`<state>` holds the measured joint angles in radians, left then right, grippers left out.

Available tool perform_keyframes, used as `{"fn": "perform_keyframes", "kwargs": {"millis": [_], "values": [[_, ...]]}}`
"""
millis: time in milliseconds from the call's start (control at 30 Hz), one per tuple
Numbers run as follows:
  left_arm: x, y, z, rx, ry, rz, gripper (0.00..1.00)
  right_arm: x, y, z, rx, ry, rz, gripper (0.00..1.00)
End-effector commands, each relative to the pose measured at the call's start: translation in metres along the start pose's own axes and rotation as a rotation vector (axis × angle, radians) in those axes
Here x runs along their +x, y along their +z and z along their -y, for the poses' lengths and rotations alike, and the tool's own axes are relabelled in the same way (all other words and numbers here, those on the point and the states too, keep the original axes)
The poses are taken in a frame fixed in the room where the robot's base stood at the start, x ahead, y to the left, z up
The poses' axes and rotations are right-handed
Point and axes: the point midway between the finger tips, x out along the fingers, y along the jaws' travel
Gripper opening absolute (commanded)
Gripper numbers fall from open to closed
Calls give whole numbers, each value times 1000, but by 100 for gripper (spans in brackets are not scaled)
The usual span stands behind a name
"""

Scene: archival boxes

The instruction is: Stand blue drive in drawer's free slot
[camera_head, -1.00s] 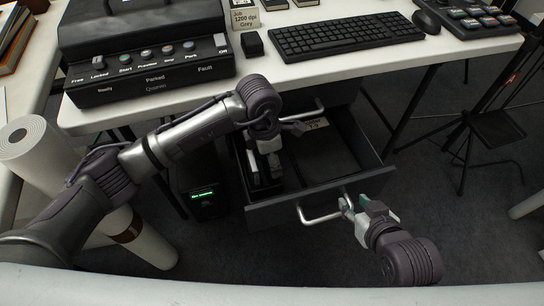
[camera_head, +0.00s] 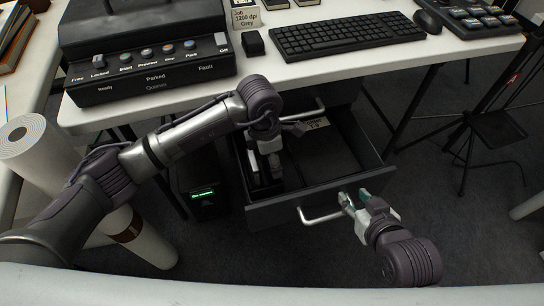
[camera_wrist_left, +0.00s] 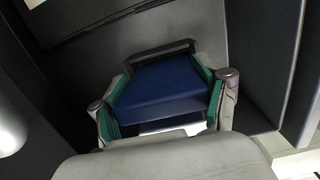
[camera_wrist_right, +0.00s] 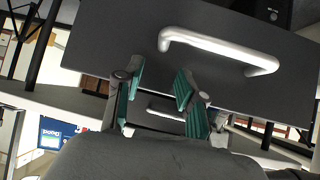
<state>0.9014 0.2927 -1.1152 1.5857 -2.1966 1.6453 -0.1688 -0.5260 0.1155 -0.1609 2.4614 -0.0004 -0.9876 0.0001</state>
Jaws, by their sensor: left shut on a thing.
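The open grey drawer (camera_head: 350,180) hangs under the desk. My left gripper (camera_head: 272,172) reaches down into its left part. In the left wrist view the gripper (camera_wrist_left: 165,95) is shut on the blue drive (camera_wrist_left: 165,92), with a teal pad on either side. A dark raised edge borders the drive's far end; how deep it sits in a slot is hidden. The head view does not show the drive clearly. My right gripper (camera_head: 357,197) is open and empty by the right end of the drawer's handle (camera_head: 318,216); the right wrist view shows the handle (camera_wrist_right: 215,48) beyond its fingertips.
The desk (camera_head: 360,68) above holds a scanner (camera_head: 150,70) and keyboard (camera_head: 345,36). A dark box with a green display (camera_head: 203,193) stands left of the drawer. A tripod stand (camera_head: 490,130) is at right.

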Motion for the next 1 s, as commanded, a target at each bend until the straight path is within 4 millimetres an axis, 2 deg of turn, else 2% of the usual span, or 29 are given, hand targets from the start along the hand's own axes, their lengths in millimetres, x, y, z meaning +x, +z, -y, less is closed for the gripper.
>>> {"fn": "perform_keyframes", "kwargs": {"millis": [1000], "values": [[6, -1, 0, 0, 0, 1, 32, 4, -16, 4, -1, -10, -99, 39]]}}
